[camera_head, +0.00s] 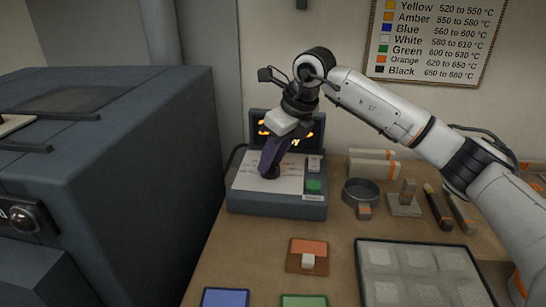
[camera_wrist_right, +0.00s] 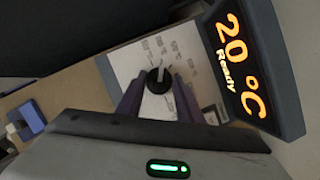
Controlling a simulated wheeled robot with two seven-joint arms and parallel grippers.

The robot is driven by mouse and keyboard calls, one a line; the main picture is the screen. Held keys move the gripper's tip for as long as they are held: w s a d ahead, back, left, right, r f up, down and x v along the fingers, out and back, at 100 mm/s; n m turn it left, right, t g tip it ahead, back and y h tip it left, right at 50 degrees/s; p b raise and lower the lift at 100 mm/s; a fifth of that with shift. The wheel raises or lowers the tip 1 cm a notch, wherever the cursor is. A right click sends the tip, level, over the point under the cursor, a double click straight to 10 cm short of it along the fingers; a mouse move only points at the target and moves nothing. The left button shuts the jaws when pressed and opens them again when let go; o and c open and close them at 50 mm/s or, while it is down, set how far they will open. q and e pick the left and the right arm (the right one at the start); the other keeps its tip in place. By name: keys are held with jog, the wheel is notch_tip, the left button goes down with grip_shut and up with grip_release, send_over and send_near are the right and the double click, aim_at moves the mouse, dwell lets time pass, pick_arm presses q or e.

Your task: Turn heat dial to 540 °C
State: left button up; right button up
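The heat dial (camera_wrist_right: 158,80) is a round black knob with a pale mark, on the white face of the control box (camera_head: 277,205). My right gripper (camera_head: 270,170) points down at the dial. In the right wrist view its two purple fingers (camera_wrist_right: 159,88) are apart, one on each side of the knob; whether they touch it is not clear. In the head view the fingers mostly hide the dial. The display (camera_wrist_right: 243,60) reads "20 °C Ready" in orange; my arm partly covers the display (camera_head: 312,130) in the head view. My left gripper is not in view.
A green button (camera_head: 314,187) sits on the box's right side. A large dark furnace (camera_head: 130,170) stands at left. A round dish (camera_head: 361,192), small blocks and a compartment tray (camera_head: 420,275) lie on the table at right. A wall chart (camera_head: 430,40) lists colours with temperatures, yellow 520 to 550 °C.

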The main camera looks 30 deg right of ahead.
jog(key=v, duration=1)
jog(key=shift+r, duration=0.15)
